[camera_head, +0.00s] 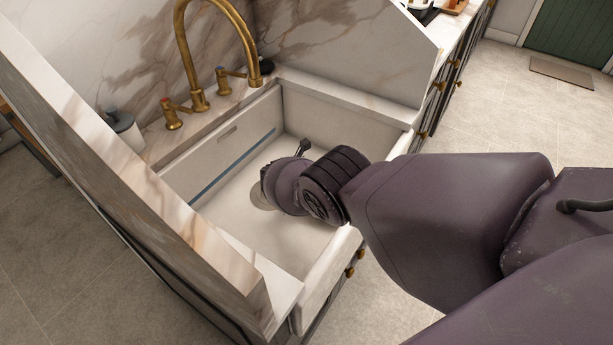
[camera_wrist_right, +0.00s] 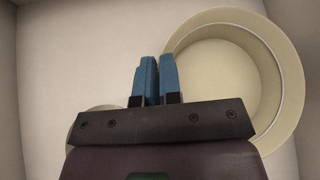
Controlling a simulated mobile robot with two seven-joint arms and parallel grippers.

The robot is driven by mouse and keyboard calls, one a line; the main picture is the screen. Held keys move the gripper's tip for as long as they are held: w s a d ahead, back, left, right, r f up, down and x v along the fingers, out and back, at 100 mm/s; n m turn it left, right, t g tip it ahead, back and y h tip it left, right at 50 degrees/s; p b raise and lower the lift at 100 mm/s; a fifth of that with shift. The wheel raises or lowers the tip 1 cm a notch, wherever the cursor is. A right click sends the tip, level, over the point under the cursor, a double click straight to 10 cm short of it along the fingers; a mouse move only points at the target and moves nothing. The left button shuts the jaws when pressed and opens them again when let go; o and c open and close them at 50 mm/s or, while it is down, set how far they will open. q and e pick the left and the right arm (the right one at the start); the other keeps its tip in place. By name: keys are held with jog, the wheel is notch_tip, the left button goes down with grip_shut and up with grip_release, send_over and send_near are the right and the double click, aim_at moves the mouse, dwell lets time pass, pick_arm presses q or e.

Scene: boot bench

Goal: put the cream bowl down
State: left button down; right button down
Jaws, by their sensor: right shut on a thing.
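The cream bowl (camera_wrist_right: 291,75) is round and shows at the right of the right wrist view, its open inside facing the camera. It looks empty. My right gripper (camera_wrist_right: 159,62) has its blue fingers close together at the bowl's left rim, shut on it. Part of the rim is hidden behind the fingers and gripper body. In the head view my right wrist reaches down into the sink (camera_head: 234,245) and hides the fingers and most or all of the bowl. I cannot tell the gap between bowl and sink floor. My left gripper is in neither view.
The pale sink has walls all round. A brass tap (camera_head: 187,55) with two handles stands behind it. A marble panel (camera_head: 130,190) rises on the left and another on the right. A round, drain-like disc (camera_wrist_right: 88,122) shows partly behind the gripper. Sink floor is bare on the left.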

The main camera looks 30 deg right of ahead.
jog(key=shift+f, duration=0.8)
jog(key=shift+r, duration=0.35)
jog(key=shift+f, duration=0.25)
jog(key=c, duration=1.3)
grip_release()
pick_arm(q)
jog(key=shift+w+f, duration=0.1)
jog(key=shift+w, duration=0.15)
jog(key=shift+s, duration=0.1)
pick_arm(e)
jog(key=shift+r, duration=0.1)
